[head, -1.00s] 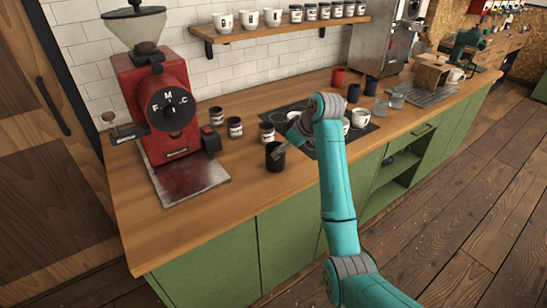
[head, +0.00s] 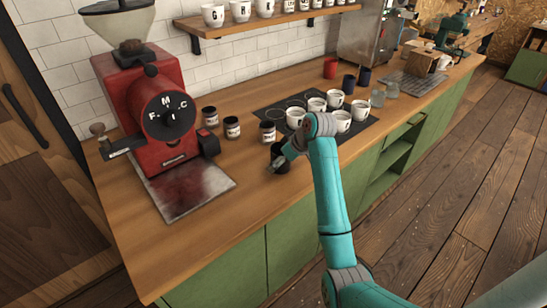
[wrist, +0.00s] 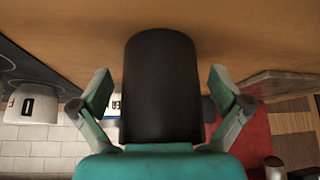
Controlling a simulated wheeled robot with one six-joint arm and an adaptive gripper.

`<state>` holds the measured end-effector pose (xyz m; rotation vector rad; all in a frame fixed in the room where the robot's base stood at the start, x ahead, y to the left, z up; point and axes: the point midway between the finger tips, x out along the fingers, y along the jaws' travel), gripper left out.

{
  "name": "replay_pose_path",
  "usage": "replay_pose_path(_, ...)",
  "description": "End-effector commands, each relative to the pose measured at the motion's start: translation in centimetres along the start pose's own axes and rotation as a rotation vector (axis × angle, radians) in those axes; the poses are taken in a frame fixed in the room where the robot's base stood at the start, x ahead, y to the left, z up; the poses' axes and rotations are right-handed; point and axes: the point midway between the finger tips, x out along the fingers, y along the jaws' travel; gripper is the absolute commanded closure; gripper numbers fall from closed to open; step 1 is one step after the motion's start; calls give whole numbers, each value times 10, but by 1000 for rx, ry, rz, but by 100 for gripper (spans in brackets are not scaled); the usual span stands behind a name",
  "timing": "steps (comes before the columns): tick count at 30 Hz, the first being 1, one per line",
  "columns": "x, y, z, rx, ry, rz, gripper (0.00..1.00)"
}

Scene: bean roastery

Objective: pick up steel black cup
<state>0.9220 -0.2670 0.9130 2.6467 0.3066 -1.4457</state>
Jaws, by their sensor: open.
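The black cup (head: 277,152) stands on the wooden counter, in front of the small labelled jars, and is partly hidden by my gripper (head: 279,163). In the wrist view the black cup (wrist: 161,85) fills the middle of the picture. My gripper (wrist: 161,103) is open there, with one finger on each side of the cup. A narrow gap shows between each finger and the cup's wall.
A red grinder (head: 155,115) with a metal tray (head: 190,188) stands to the left. Several white cups (head: 342,121) stand on a dark mat (head: 262,117) to the right. Labelled jars (head: 232,127) stand behind the cup. The counter's front strip (head: 240,215) is clear.

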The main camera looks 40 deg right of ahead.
Motion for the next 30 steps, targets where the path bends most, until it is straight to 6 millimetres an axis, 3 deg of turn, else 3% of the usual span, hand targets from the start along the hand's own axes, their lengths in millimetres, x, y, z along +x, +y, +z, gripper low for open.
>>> replay_pose_path(4,0,0,0,0,0,0,0)
replay_pose_path(5,0,0,0,0,0,0,5)
replay_pose_path(12,0,0,0,0,-1,0,65)
replay_pose_path(13,0,0,0,0,-1,0,68)
replay_pose_path(25,0,-1,0,1,-4,-2,69)
replay_pose_path(30,-15,0,-10,-1,-1,0,69)
